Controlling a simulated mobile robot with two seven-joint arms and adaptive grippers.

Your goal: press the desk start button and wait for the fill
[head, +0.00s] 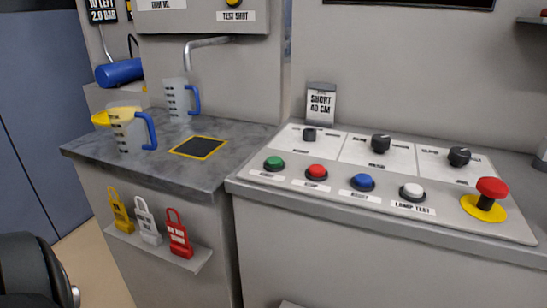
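The desk control panel (340,172) lies on the right counter. Its front row has a green button (274,163) at the left, then a red button (317,172), a blue button (363,182) and a white lamp test button (412,192). The labels under the green and red buttons are too small to read surely. Neither of my grippers is in view.
A red mushroom knob (492,188) on a yellow disc stands at the panel's right end. Three black knobs line the panel's back, with a sign reading "SHORT 40 CM" (320,104) behind.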

